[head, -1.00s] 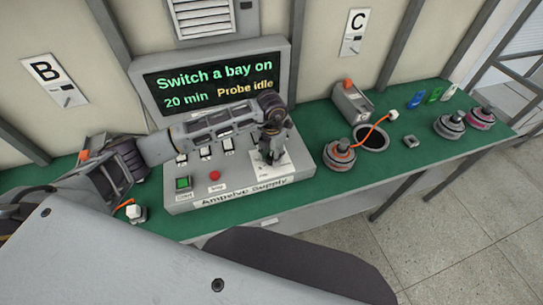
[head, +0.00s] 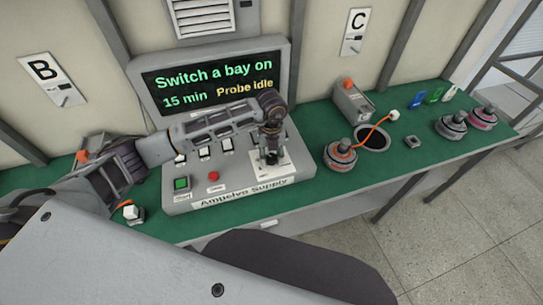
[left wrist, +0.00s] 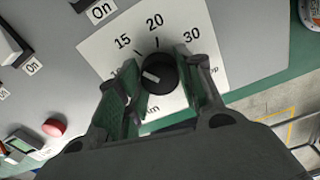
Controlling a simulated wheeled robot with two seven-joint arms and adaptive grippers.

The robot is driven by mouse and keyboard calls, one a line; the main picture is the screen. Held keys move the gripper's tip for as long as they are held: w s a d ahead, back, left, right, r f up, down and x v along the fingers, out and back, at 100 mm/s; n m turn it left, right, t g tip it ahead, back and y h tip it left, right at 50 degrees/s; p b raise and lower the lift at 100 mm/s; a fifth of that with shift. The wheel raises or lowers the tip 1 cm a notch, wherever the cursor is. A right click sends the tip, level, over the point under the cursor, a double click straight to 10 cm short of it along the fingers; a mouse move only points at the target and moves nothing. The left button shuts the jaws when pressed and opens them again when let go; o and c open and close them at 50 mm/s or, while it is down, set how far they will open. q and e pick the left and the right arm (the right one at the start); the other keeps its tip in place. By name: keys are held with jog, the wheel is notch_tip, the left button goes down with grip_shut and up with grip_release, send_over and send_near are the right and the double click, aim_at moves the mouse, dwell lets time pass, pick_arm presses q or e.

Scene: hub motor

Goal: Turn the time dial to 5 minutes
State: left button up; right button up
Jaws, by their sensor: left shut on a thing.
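The time dial (left wrist: 160,74) is a round black knob with a white mark, on a white plate printed 15, 20 and 30; other numbers are partly covered by my fingers. In the left wrist view the mark points to the left. My left gripper (left wrist: 166,88) is shut on the dial, one green-lined finger on each side. In the head view my left gripper (head: 271,157) comes down on the dial plate (head: 284,169) and hides the knob. The screen (head: 212,82) reads "Switch a bay on", "15 min" and "Probe idle". My right gripper is not in view.
The supply panel also bears a green start button (head: 181,183), a red button (head: 213,176) and several switches (head: 204,153) marked On. On the green bench to the right stand a motor (head: 340,155) with an orange cable and a dark round opening (head: 373,138).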

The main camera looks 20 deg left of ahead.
pick_arm(q)
jog(key=n, duration=0.3)
jog(key=shift+n, duration=0.4)
jog(key=n, duration=0.3)
jog(key=shift+n, duration=0.4)
jog(key=n+p, duration=0.1)
jog(key=n, duration=0.2)
jog(key=shift+n, duration=0.4)
jog(key=shift+n+p, duration=0.45)
jog(key=shift+n, duration=1.65)
jog(key=o, duration=1)
